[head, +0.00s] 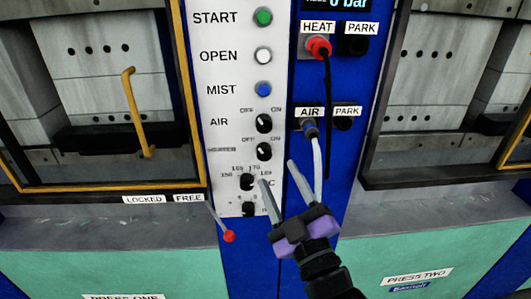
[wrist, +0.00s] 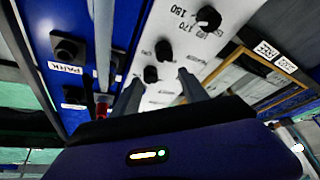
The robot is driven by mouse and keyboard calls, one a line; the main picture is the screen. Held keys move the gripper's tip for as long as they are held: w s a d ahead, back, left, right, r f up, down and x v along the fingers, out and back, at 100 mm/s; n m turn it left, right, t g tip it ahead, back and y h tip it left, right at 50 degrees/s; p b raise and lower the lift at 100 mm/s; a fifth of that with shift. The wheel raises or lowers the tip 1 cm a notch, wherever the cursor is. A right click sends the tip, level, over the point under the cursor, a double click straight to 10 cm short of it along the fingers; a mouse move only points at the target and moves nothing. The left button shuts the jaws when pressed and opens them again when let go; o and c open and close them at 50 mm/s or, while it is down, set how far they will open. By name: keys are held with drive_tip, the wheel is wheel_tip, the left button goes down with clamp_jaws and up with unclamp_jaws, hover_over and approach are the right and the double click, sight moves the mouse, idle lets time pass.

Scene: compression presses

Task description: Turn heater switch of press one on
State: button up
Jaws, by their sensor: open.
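The heater switch (head: 264,151) is a round black knob on the white control panel of press one, below the air knob (head: 264,123). OFF is printed at its upper left and ON at its upper right. Its white mark seems to lean left, but it is too small to be sure. My gripper (head: 278,173) is open and empty, its fingertips just below and right of the switch. In the wrist view, the heater switch (wrist: 163,50) appears just beyond the space between my fingers (wrist: 159,78). The fingers look apart from it.
The temperature dial (head: 247,181) and a smaller knob (head: 249,209) sit below the switch. A grey hose (head: 317,165) hangs from the air socket beside my fingers, and a black cable (head: 328,100) from the heat socket. A red-tipped lever (head: 228,236) stands lower left.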

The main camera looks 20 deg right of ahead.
sight(266, 157)
drive_tip(key=shift+n+g, duration=0.3)
drive_tip(key=shift+n, duration=0.3)
drive_tip(key=shift+w+f+p+x, duration=0.1)
drive_tip(key=shift+f+p+x, duration=0.2)
drive_tip(key=shift+x, duration=1.05)
drive_tip(key=shift+w+f+p+x, duration=0.1)
drive_tip(key=shift+f+p+x, duration=0.2)
drive_tip(key=shift+x, duration=1)
drive_tip(key=shift+w+f+p+x, duration=0.1)
drive_tip(key=shift+f+p+x, duration=0.2)
drive_tip(key=shift+x, duration=1.05)
drive_tip(key=shift+d, duration=0.15)
drive_tip(key=shift+s+f, duration=0.1)
drive_tip(key=shift+f, duration=0.05)
clamp_jaws()
